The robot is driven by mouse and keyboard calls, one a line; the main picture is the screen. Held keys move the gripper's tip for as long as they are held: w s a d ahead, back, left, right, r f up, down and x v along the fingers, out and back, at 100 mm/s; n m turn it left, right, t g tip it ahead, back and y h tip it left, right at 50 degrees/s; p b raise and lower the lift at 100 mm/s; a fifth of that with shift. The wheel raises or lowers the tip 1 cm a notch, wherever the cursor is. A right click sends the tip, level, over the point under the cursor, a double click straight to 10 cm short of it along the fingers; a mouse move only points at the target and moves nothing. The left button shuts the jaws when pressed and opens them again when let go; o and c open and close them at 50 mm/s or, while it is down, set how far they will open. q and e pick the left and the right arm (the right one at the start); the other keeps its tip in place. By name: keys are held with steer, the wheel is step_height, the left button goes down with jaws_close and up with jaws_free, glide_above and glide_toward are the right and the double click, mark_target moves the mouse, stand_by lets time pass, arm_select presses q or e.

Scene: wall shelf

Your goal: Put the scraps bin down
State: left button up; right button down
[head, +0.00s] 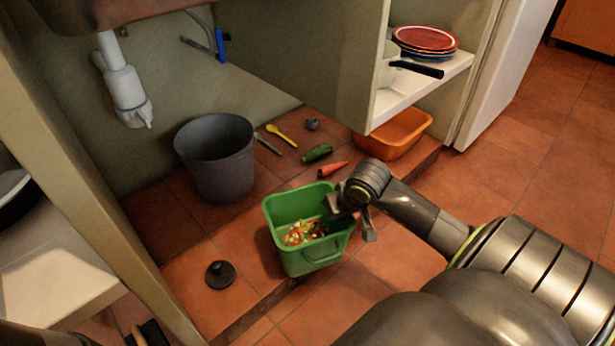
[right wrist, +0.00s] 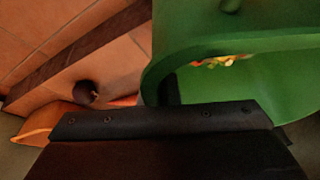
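The green scraps bin (head: 292,262) is in the middle of the head view, upright or slightly tilted, with chopped food scraps (head: 303,232) inside. It is over the front part of the tiled cabinet floor, by its edge. I cannot tell whether its base touches the tiles. My right gripper (head: 354,224) is at its right wall, one finger inside the rim and one outside, and looks shut on it. In the right wrist view the bin's green wall (right wrist: 200,35) fills the right side, close to the dark finger. My left gripper cannot be made out.
A grey bucket (head: 222,170) stands behind the bin. A dark plunger-like piece (head: 220,274) lies at left. An orange tub (head: 396,136) is at right, beneath a shelf (head: 422,84) with plates.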

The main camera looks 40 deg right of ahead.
mark_target(317, 186)
steer(key=w+b, duration=0.1)
steer(key=w, duration=0.2)
steer(key=w+d+b, duration=0.1)
steer(key=w+b, duration=0.1)
steer(key=w, duration=0.2)
steer(key=w+d+b, duration=0.1)
steer(key=w, duration=0.2)
steer(key=shift+w+f, duration=0.15)
steer(key=shift+w, duration=0.05)
steer(key=b+x, duration=0.3)
steer(key=b, duration=0.1)
steer(key=shift+w+f, duration=0.2)
steer(key=shift+w, duration=0.15)
steer(key=c, duration=2.1)
jaws_free()
steer(key=shift+d+f+b, duration=0.1)
steer(key=shift+f+b, duration=0.1)
steer(key=shift+b, duration=0.1)
steer(key=o, duration=0.4)
steer(key=shift+r, duration=0.1)
